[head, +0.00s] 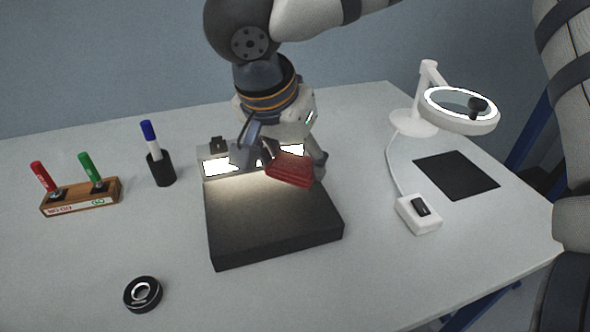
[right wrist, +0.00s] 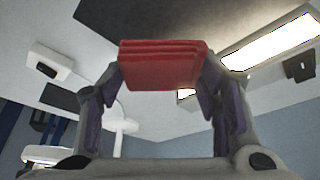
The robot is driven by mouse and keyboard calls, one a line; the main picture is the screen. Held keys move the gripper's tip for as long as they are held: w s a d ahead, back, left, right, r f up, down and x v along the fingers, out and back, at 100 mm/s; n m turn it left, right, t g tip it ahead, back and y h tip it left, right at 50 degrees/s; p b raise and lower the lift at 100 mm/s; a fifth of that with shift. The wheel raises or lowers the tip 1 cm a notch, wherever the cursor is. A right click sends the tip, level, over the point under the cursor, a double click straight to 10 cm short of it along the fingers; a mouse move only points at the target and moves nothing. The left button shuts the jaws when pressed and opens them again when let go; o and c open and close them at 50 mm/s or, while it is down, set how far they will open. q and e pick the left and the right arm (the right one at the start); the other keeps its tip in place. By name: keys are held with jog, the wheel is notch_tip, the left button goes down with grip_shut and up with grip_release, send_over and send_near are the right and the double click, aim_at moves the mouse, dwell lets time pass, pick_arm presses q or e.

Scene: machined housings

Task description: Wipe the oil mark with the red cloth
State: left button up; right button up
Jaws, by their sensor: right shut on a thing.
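The red cloth (head: 290,170) is a folded pad in the head view, over the rear right part of a dark square platform (head: 270,220). My right gripper (head: 288,157) is shut on it, and it hangs tilted, seemingly above the platform. In the right wrist view the folded layers of the cloth (right wrist: 162,66) sit between both fingers. I cannot make out an oil mark in either view. A black round part with a bright metal ring (head: 143,294) lies on the table at front left; any mark on it is too small to tell. My left gripper is not in view.
A lit lamp bar (head: 218,165) stands at the platform's rear edge. Left are a pen cup (head: 161,170) and a wooden holder (head: 80,197) with red and green markers. Right are a ring-light magnifier (head: 459,110), a white switch box (head: 418,214) and a black mat (head: 456,175).

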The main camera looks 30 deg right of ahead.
jog(key=shift+d+r, duration=0.1)
jog(key=shift+r, duration=1.95)
